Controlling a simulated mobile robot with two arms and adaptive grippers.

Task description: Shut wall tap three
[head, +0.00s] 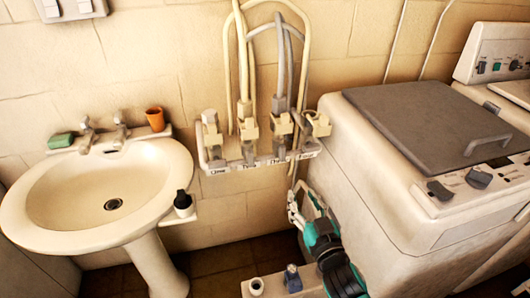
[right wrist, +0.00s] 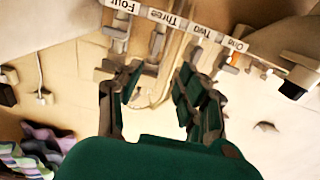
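The wall tap bank (head: 232,180) is a pale bar with labels One to Four from left to right. Wall tap three (head: 281,128) is the third along, above the Three label, with a grey hose rising behind it. My right gripper (head: 300,203) is below the bar, near the washing machine's side. In the right wrist view the labels are upside down, and the Three label (right wrist: 166,17) lies above the gripper (right wrist: 155,78). Its fingers are apart with nothing held between them. I cannot tell how tap three's handle is turned. My left gripper is not in view.
A washing machine (head: 370,145) stands close on the right. A washbasin (head: 60,220) with an orange cup (head: 156,118) and a green soap (head: 60,140) is at left. Hoses (head: 243,60) rise close together above the taps.

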